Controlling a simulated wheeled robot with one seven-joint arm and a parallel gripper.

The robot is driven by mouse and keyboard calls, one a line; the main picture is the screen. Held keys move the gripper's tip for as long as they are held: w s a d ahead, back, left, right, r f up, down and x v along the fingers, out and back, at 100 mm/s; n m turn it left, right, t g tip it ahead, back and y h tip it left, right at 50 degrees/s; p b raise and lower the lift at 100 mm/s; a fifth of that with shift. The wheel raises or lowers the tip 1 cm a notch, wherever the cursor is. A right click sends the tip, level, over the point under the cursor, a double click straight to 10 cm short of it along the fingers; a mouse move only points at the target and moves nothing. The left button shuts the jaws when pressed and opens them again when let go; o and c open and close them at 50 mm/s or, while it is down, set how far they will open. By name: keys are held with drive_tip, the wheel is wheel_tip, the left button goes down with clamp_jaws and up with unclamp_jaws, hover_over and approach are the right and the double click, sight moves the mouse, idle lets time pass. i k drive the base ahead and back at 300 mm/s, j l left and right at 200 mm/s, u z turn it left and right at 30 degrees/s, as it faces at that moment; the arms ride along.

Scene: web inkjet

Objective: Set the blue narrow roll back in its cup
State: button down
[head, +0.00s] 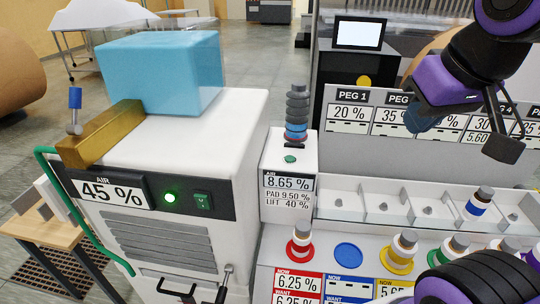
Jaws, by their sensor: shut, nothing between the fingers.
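A white roll with a blue band and grey top (477,205) stands in a compartment of the white divided tray, leaning slightly in the picture. It looks like the blue narrow roll. A flat blue round place (347,255) on the front panel is bare, with dashes on the blue label below it. I take this as its cup, though its depth is hard to tell. My gripper (503,148) is at the upper right, above and behind the tray in the picture, apart from the roll. It is shut and empty.
Red (299,246), yellow (402,254) and green (454,248) rolls stand in the front row. The white tray (340,200) has dividers and small grey knobs. A dark bellows (296,110) rises left of it. A white machine (190,130) carries a light-blue block (160,70).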

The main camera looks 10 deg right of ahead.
sight(480, 200)
drive_tip(key=k+l+z, duration=0.1)
drive_tip(key=l+z, duration=0.45)
drive_tip(key=z, duration=0.3)
drive_tip(key=l+z, duration=0.4)
drive_tip(key=i+l+u, duration=0.2)
drive_tip(key=u, duration=0.3)
